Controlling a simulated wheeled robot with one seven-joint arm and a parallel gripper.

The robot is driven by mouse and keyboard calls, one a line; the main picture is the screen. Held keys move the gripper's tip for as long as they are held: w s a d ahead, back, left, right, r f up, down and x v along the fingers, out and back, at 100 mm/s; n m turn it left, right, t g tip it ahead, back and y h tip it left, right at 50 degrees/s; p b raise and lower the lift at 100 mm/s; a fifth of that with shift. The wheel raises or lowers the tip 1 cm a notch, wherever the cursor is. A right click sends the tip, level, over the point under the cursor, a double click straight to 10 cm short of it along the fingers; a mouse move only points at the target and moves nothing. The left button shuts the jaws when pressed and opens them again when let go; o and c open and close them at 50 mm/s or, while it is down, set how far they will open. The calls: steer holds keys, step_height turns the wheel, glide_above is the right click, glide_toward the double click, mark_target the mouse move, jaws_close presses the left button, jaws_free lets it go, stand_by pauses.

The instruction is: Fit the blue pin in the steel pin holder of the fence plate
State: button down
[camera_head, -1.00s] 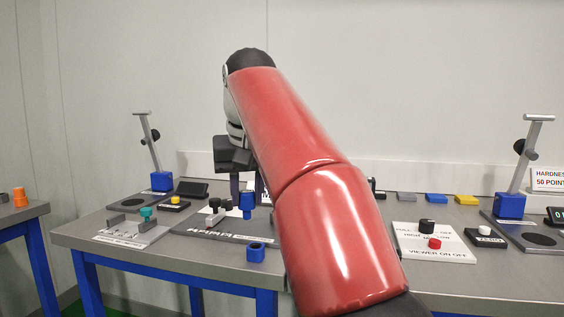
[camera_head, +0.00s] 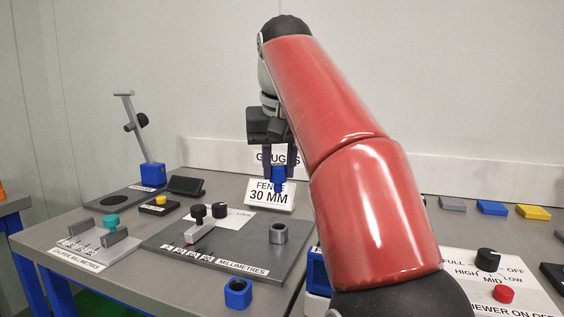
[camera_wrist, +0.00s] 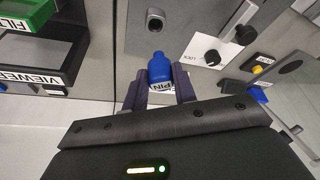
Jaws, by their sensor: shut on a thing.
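The blue pin (camera_head: 279,178) is held upright between the fingers of my gripper (camera_head: 279,163), which is shut on it. In the wrist view the blue pin (camera_wrist: 160,68) shows between the two dark fingers, and my gripper (camera_wrist: 160,85) covers its rear part. The steel pin holder (camera_head: 278,233) is a grey block with a dark hole on the grey fence plate (camera_head: 240,248). In the head view the pin is above and behind the holder, apart from it. The wrist view shows the holder's hole (camera_wrist: 156,22) just beyond the pin's tip.
A sliding grey fence block with black knobs (camera_head: 200,228) sits on the plate's left part. A blue socket block (camera_head: 238,293) stands at the front edge. A "FENCE 30 MM" sign (camera_head: 268,195) stands behind. A caliper plate (camera_head: 95,240) is at left, a switch panel (camera_head: 490,270) at right.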

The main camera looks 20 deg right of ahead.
steer(key=shift+s, duration=0.1)
steer(key=shift+f, duration=0.15)
step_height(320, 180, down, 5)
steer(key=b, duration=0.4)
steer(key=shift+f+b, duration=0.2)
steer(key=shift+b, duration=0.15)
steer(key=shift+p, duration=0.65)
stand_by(1.4)
steer(key=shift+f+b, duration=1.2)
steer(key=shift+f, duration=0.55)
steer(key=c, duration=1)
jaws_free()
steer(key=shift+r, duration=0.1)
steer(key=shift+c, duration=0.2)
steer(key=p+v, duration=0.3)
steer(key=v, duration=0.4)
steer(key=shift+s+r, duration=0.15)
steer(key=shift+r, duration=0.2)
